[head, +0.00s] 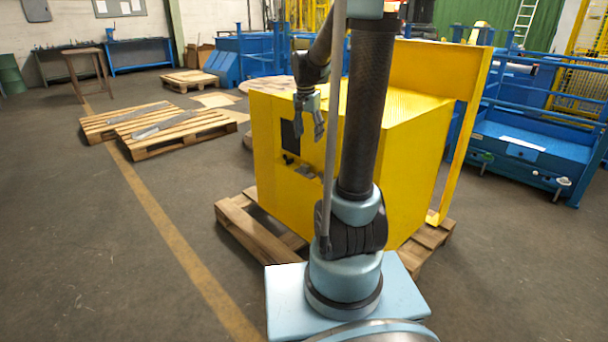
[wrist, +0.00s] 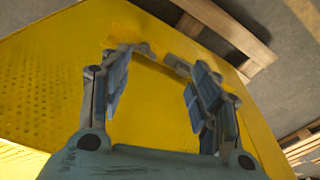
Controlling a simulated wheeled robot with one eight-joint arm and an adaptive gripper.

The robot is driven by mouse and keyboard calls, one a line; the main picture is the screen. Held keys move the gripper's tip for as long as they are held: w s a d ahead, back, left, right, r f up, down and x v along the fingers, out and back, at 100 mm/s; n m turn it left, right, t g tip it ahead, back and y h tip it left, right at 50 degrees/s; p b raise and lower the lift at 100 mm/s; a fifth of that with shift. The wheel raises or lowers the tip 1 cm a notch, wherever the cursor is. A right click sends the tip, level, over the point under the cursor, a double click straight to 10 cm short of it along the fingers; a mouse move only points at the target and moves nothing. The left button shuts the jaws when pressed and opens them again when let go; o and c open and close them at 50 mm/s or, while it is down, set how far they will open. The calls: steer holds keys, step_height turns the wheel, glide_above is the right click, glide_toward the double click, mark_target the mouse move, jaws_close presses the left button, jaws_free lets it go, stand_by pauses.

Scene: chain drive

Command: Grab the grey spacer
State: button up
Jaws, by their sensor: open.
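I cannot clearly pick out the grey spacer in either view. A small greyish piece (head: 305,172) sits on the front face of the yellow cabinet (head: 262,165), low and near my gripper. In the wrist view, a small grey part (wrist: 180,67) shows at the edge of the yellow surface, beyond the fingers; it is too blurred to name. My gripper (head: 309,128) hangs in front of the cabinet's face, fingers pointing down, above that greyish piece. In the wrist view my gripper (wrist: 160,72) is open, with nothing between its pads.
The cabinet stands on a wooden pallet (head: 236,222). A dark panel (head: 291,133) is on its face, close behind my gripper. More pallets (head: 160,128) lie at left, and blue machinery (head: 520,145) stands at right. The floor at front left is clear.

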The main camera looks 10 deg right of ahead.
steer(key=w+a+f+m, duration=0.1)
steer(key=w+f+m, duration=0.1)
steer(key=w, duration=0.4)
steer(key=w+a+f+m, duration=0.1)
steer(key=w+f, duration=0.2)
steer(key=w, duration=0.4)
glide_above(305, 166)
steer(key=a, duration=0.1)
steer(key=f, duration=1.1)
steer(key=shift+s+f, duration=0.4)
steer(key=shift+w+d+f, duration=0.15)
steer(key=shift+w+f, duration=0.05)
steer(key=shift+f, duration=0.4)
steer(key=shift+w+d+f, duration=0.1)
steer(key=shift+w+f, duration=0.05)
steer(key=shift+f, duration=0.5)
steer(key=shift+w+d+f, duration=0.15)
steer(key=shift+w+f, duration=0.05)
steer(key=shift+f, duration=1.1)
steer(key=c, duration=1.2)
